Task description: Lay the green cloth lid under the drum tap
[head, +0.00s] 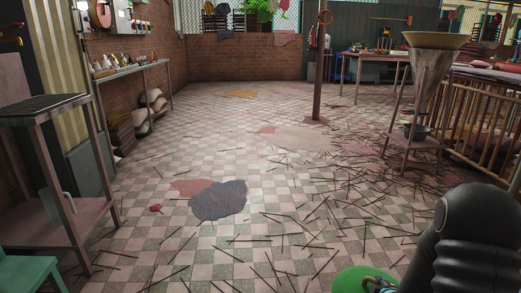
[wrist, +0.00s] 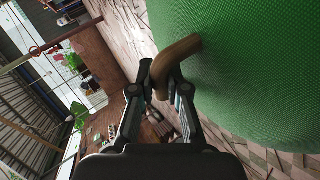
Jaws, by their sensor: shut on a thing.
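The green cloth lid (wrist: 250,70) fills the right of the wrist view, with a curved brown handle (wrist: 178,56) standing out from it. My gripper (wrist: 162,84) is shut on this handle, and the lid is tilted in the wrist view. In the head view the lid (head: 348,280) shows at the bottom edge, right of centre, partly cut off and partly behind my dark arm. I cannot make out a drum or its tap in either view.
Thin brown sticks (head: 320,215) litter the checkered floor. Dark and reddish patches (head: 218,200) lie near the middle. A metal table (head: 45,110) stands at left, a funnel on a stand (head: 430,75) at right, and a post (head: 320,60) farther back. The left-centre floor is mostly clear.

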